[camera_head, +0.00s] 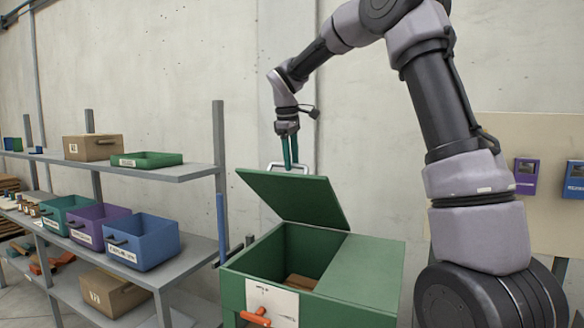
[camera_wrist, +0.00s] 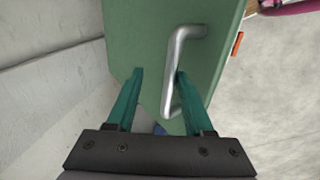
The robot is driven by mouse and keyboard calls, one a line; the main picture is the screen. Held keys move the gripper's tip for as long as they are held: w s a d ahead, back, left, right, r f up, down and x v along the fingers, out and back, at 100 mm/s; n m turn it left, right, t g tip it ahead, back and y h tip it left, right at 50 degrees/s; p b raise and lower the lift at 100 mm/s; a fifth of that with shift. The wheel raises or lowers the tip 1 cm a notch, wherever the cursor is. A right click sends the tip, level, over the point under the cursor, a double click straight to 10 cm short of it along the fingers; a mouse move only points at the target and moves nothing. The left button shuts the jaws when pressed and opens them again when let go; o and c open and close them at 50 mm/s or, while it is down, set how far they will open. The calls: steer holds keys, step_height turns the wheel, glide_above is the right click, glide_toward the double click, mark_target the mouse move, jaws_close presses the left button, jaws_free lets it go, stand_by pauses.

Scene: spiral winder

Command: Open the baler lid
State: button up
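The baler is a green box; its left half lies open under a raised green lid (camera_head: 295,197). The lid is tilted up, and I can see into the dark inside, where a brown object (camera_head: 301,282) lies. A metal bar handle (camera_head: 289,166) is on the lid; it also shows in the wrist view (camera_wrist: 176,80). My gripper (camera_head: 290,160) is above the lid at the handle. In the wrist view its teal fingers (camera_wrist: 158,72) are wide apart, with the handle between them, close to the right finger. Whether that finger touches it I cannot tell.
A white panel (camera_head: 272,300) with an orange handle (camera_head: 256,318) is on the baler's front. Grey shelving (camera_head: 190,172) with bins and boxes stands to the left. A concrete wall (camera_head: 190,60) is behind. Purple and blue devices hang at the right.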

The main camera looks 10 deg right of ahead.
steer(key=shift+s+a+f, duration=0.6)
steer(key=shift+s+f, duration=0.3)
steer(key=shift+f, duration=0.05)
steer(key=w+d+r, duration=0.2)
steer(key=w+r, duration=0.2)
steer(key=r, duration=0.7)
steer(key=shift+w+d+r, duration=0.15)
steer(key=shift+d, duration=0.25)
stand_by(0.7)
steer(key=s+a+f, duration=0.2)
steer(key=f, duration=0.2)
steer(key=s+a+f, duration=0.2)
steer(key=f, duration=0.1)
steer(key=s+a+f, duration=0.2)
steer(key=a+f, duration=0.1)
steer(key=f, duration=0.1)
steer(key=shift+s+f, duration=0.25)
steer(key=shift+f, duration=0.1)
steer(key=s+a+f, duration=0.4)
steer(key=s+f, duration=0.5)
steer(key=f, duration=0.1)
step_height(320, 180, down, 11)
steer(key=w+d, duration=0.1)
steer(key=shift+w+d+r, duration=0.15)
steer(key=shift+w+d, duration=0.05)
steer(key=shift+d, duration=0.1)
